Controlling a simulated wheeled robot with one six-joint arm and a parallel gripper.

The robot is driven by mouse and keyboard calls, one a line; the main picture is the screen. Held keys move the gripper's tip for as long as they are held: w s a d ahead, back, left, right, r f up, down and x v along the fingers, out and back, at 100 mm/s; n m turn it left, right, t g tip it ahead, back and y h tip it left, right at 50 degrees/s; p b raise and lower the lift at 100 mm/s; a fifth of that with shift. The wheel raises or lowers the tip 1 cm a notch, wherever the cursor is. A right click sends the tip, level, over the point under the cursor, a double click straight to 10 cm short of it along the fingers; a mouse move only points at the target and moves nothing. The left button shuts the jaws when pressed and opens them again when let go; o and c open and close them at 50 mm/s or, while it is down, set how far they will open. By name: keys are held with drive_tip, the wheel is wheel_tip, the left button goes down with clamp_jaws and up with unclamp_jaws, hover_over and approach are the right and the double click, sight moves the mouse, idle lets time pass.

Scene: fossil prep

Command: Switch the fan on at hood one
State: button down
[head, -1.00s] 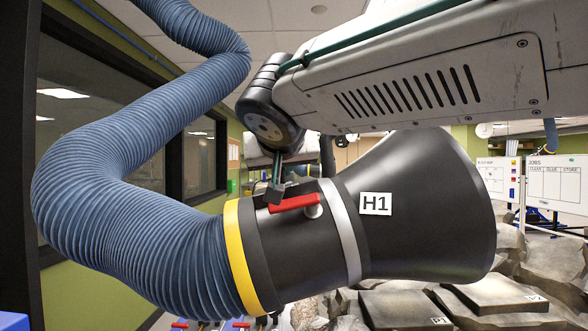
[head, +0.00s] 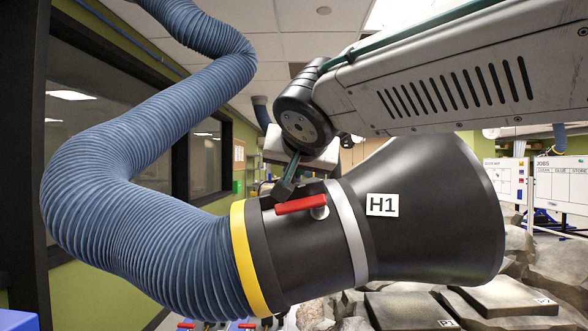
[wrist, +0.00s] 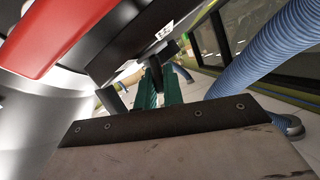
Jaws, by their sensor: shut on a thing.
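Hood one is a black cone with an H1 label (head: 382,205), a grey band and a yellow band, and fills the middle of the head view. A red lever (head: 300,205) lies on a pale round pivot on its near side, roughly along the hood. The exact contact is partly hidden. In the wrist view the red lever (wrist: 62,32) is large at the upper left.
A ribbed blue hose (head: 130,170) joins the hood's left end and bends up to the ceiling. Grey rocks and slabs (head: 410,310) lie below the hood. White boards (head: 560,185) stand at the right. A dark-framed window (head: 100,120) is at the left.

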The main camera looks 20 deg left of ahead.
drive_tip(key=c, duration=1.5)
unclamp_jaws()
drive_tip(key=v, duration=0.7)
drive_tip(key=shift+s+r, duration=0.1)
drive_tip(key=shift+s, duration=0.05)
drive_tip(key=shift+s+d, duration=0.15)
drive_tip(key=shift+s, duration=0.05)
